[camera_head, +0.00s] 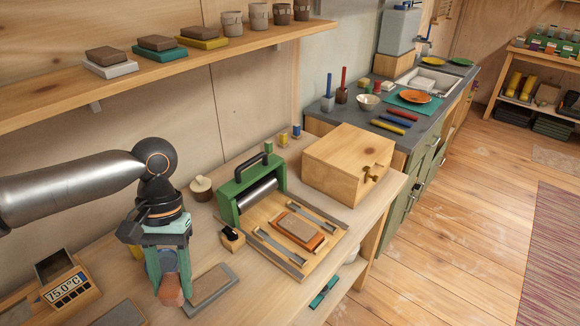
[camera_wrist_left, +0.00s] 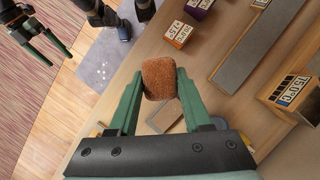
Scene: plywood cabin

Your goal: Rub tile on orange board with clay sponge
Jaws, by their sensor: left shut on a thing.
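My left gripper (camera_head: 172,285) points down over the left part of the bench, its green fingers shut on the reddish-brown clay sponge (camera_head: 172,291). In the left wrist view the sponge (camera_wrist_left: 159,78) sits between the fingertips. The brownish tile (camera_head: 299,228) lies on a thin orange board (camera_head: 317,243). Both lie flat on the wooden bed (camera_head: 262,259) of the green roller press (camera_head: 228,204), to the right of my left gripper and apart from the sponge. My right gripper (camera_wrist_left: 50,50) shows at the top left of the left wrist view, its green fingers apart and empty.
A grey slab (camera_head: 211,289) lies beside my left gripper. A lidded pot (camera_head: 201,188), a small wooden block (camera_head: 231,238) and a wooden box (camera_head: 347,165) stand around the press. A 75.0°C display (camera_head: 68,287) is at left. The shelf (camera_head: 150,74) above holds tiles on boards and cups.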

